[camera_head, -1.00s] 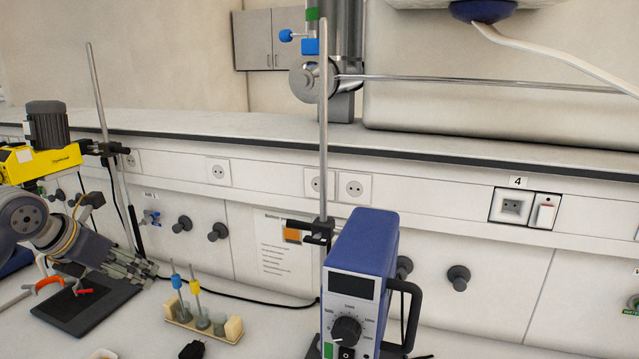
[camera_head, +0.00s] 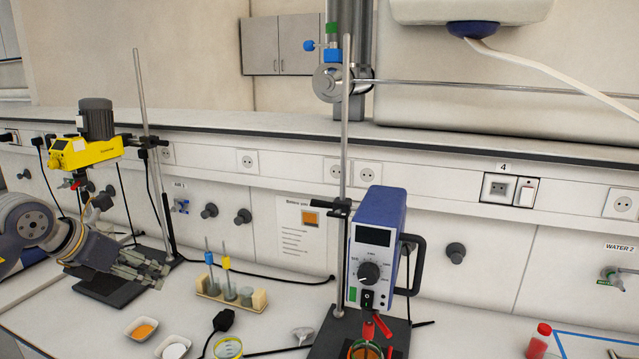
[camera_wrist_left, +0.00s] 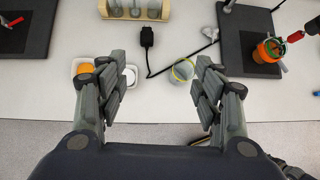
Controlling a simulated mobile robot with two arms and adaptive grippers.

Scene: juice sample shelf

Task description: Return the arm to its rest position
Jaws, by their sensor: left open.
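My left arm comes in from the left in the head view, and its gripper (camera_head: 143,268) hangs in front of the yellow stirrer stand. In the left wrist view the gripper (camera_wrist_left: 165,85) is open, with its two fingers apart and nothing held between them. Behind the gap between the fingers, a yellow-rimmed glass beaker (camera_wrist_left: 181,72) stands on the bench. My right gripper is not in view.
A yellow overhead stirrer (camera_head: 85,152) stands at left. A wooden rack (camera_head: 232,298), a dish of orange powder (camera_head: 141,328), a dish of white powder (camera_head: 173,348) and a black plug (camera_head: 223,320) lie on the bench. A red-capped bottle (camera_head: 539,340) is at right.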

